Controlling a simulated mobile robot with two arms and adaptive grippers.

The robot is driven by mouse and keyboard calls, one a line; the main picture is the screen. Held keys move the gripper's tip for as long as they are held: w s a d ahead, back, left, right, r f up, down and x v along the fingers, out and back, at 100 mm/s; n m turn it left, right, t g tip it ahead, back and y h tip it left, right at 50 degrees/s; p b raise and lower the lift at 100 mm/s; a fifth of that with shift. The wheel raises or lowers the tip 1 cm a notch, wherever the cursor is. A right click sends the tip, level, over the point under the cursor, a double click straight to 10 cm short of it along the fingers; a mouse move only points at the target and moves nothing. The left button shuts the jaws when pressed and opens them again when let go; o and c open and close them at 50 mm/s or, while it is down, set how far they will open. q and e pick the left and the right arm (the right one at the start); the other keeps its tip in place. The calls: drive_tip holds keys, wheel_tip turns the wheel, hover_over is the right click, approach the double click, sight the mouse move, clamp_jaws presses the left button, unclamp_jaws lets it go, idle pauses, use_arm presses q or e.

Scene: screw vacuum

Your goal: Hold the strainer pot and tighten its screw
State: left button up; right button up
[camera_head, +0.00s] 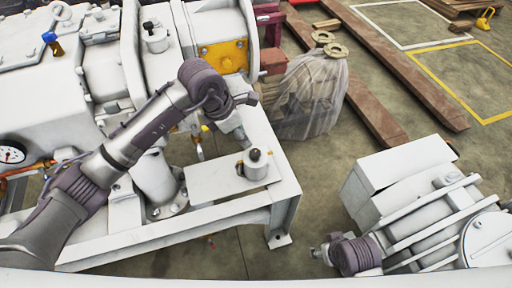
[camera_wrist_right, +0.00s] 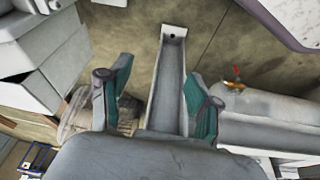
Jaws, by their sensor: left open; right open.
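The strainer pot appears to be the small white cylinder with a dark top (camera_head: 255,163), upright on the white frame's corner plate in the head view. Its screw is too small to make out clearly. My left gripper (camera_head: 241,143) is just above and to the left of the pot, pointing down toward it; it is open and does not visibly hold the pot. My right gripper (camera_wrist_right: 158,78) is open and empty in the right wrist view, its two teal-padded fingers wide apart. The pot is not clearly seen in that wrist view.
The white machine frame (camera_head: 228,205) runs under the pot; a frame beam (camera_wrist_right: 168,85) shows between my right fingers. A white pump unit (camera_head: 400,185) stands at the right. A plastic-wrapped bundle (camera_head: 312,95) and brown beams (camera_head: 405,70) lie behind. Floor (camera_head: 312,170) between is clear.

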sight(256, 169)
drive_tip(key=o, duration=0.5)
drive_tip(key=w+a+t, duration=0.1)
drive_tip(key=w+a, duration=0.1)
drive_tip(key=w+a+r+n+t+y, duration=0.1)
drive_tip(key=w+a, duration=0.1)
drive_tip(key=w, duration=0.1)
drive_tip(key=w+a+r+t+y, duration=0.1)
drive_tip(key=w+a+t, duration=0.1)
drive_tip(key=w, duration=0.1)
drive_tip(key=shift+r+n, duration=0.1)
drive_tip(key=shift+n, duration=0.3)
drive_tip(key=shift+o, duration=0.2)
drive_tip(key=w+a+r+n+t+y, duration=0.2)
drive_tip(key=w+a+r+t+y, duration=0.2)
drive_tip(key=w+a+r, duration=0.25)
drive_tip(key=x, duration=0.9)
drive_tip(key=a+x, duration=0.1)
drive_tip(key=x, duration=0.3)
drive_tip(key=shift+s+a+f, duration=0.15)
drive_tip(key=shift+s+f, duration=0.05)
drive_tip(key=shift+f, duration=0.15)
